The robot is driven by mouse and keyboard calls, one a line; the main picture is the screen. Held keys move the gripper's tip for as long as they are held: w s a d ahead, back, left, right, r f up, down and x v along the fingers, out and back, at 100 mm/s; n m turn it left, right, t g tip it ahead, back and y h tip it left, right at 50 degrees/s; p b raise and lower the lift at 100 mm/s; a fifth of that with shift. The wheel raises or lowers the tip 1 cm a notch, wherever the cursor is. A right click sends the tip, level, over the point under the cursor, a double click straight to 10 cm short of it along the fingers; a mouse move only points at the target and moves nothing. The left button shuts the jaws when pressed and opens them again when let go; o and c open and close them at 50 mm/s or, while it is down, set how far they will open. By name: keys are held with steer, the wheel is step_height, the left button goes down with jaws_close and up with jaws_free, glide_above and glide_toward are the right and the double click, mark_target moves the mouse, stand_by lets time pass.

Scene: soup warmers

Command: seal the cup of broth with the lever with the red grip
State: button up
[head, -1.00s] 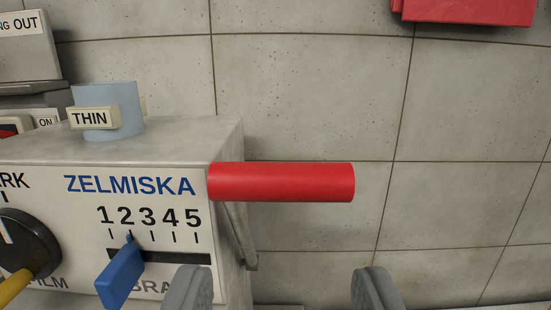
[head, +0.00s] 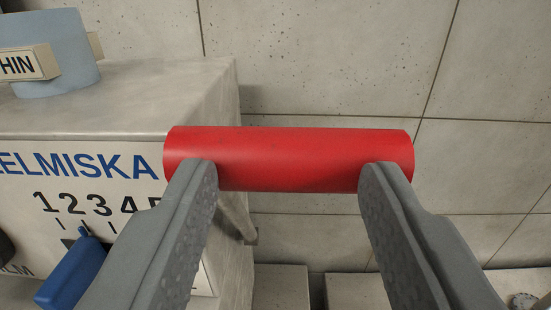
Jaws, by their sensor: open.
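The lever's red grip (head: 288,150) is a thick red cylinder lying level across the middle of the view. It is in front of the right side of the grey ZELMISKA machine (head: 190,95). A metal lever arm (head: 237,215) runs along the machine's side below it. My gripper (head: 288,178) is open, its two grey fingers spread left and right. The fingertips are at the lower edge of the red grip, near its two ends; whether they touch it I cannot tell. No cup of broth is in view.
A blue-grey knob (head: 55,50) with a THIN label stands on the machine's top. A blue slider (head: 72,270) sits under the numbers on its front. The tiled wall (head: 330,60) is behind. Pale blocks (head: 280,288) lie low behind the fingers.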

steer(key=shift+w+r, duration=0.25)
